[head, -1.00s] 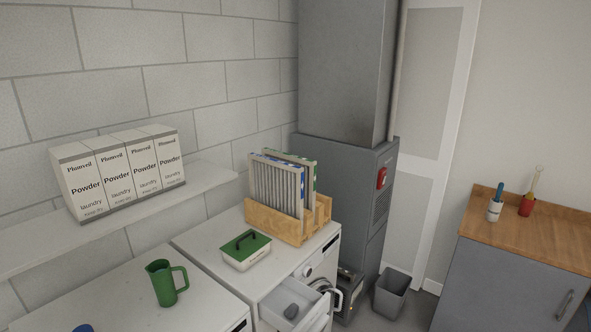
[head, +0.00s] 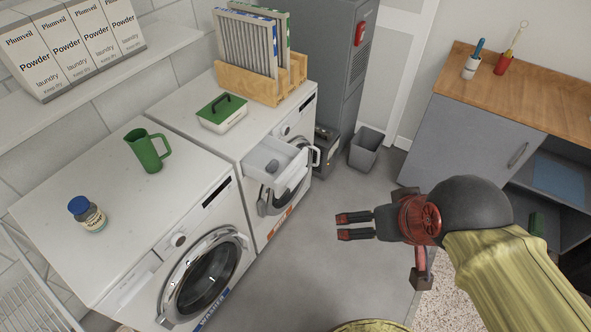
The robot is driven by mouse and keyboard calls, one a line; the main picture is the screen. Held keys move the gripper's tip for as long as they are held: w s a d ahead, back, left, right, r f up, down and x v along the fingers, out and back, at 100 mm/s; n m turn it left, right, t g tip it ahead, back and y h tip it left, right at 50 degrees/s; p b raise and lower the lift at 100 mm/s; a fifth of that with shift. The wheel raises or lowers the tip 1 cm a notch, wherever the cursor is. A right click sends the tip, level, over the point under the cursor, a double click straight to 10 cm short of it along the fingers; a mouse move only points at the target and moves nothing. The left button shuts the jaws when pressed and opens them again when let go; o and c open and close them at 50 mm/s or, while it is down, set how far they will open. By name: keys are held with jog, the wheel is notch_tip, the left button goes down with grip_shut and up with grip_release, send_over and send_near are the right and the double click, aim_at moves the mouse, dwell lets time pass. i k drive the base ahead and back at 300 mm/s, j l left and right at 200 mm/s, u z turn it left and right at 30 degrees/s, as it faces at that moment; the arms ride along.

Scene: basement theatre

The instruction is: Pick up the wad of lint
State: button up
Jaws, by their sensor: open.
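A small grey lump that looks like the wad of lint (head: 271,166) lies in the open white drawer (head: 259,157) at the top front of the far machine. My gripper (head: 340,227) is in the head view, right of and nearer than the drawer, over the floor. Its two red-tipped fingers point left and stand apart with nothing between them. It is clear of the drawer and the lint.
A green jug (head: 148,150) and a blue-capped jar (head: 87,213) stand on the near washer. A green-lidded box (head: 222,112) and a wooden filter rack (head: 262,84) stand on the far machine. A grey bin (head: 366,148) stands behind. Grey floor (head: 300,265) between washer and cabinet (head: 470,140) is clear.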

aim_at(272, 166)
jog(key=i+l+u, duration=0.15)
jog(key=i+u, duration=0.25)
jog(key=i+l+u, duration=0.35)
jog(key=i, duration=0.15)
jog(key=i+l+u, duration=0.4)
